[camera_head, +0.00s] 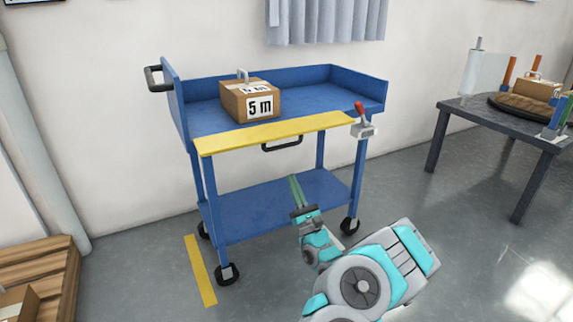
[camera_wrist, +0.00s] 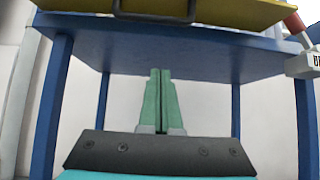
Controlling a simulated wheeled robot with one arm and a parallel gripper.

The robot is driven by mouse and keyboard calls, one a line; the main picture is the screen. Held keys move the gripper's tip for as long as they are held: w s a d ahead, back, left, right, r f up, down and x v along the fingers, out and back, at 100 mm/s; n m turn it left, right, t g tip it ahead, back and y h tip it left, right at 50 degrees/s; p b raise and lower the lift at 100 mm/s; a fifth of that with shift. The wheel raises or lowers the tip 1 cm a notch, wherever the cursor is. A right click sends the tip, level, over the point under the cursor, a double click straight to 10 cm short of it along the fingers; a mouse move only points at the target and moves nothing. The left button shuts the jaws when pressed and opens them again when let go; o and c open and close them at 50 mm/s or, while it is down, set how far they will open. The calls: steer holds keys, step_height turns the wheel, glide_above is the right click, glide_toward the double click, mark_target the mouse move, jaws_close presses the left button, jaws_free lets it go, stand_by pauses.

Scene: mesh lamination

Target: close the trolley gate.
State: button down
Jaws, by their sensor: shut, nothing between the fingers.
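The blue trolley (camera_head: 250,210) stands against the wall. Its yellow gate (camera_head: 275,133) runs along the front of the upper deck, and looks swung outward and down, roughly level with the deck. A dark handle (camera_head: 282,144) hangs under the gate. In the wrist view the gate (camera_wrist: 215,12) and handle (camera_wrist: 153,14) cross the top edge. A pale latch block with a red lever (camera_head: 361,122) sits at the gate's right end. My gripper (camera_head: 293,178) is shut and empty, below the gate and apart from the handle. Its green fingers (camera_wrist: 161,75) point toward the space under the deck.
A cardboard box marked 5 m (camera_head: 250,100) stands on the upper deck. A dark table (camera_head: 500,125) with a roll and another box is at right. A wooden pallet (camera_head: 45,270) is at lower left. A yellow floor strip (camera_head: 200,270) lies beside the trolley's left wheels.

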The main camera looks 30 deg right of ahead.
steer(key=w+r+b, duration=0.1)
steer(key=w+r, duration=0.2)
steer(key=r, duration=0.5)
steer(key=shift+w+a+r, duration=0.15)
steer(key=shift+w+r, duration=0.05)
steer(key=shift+w, duration=0.2)
stand_by(0.3)
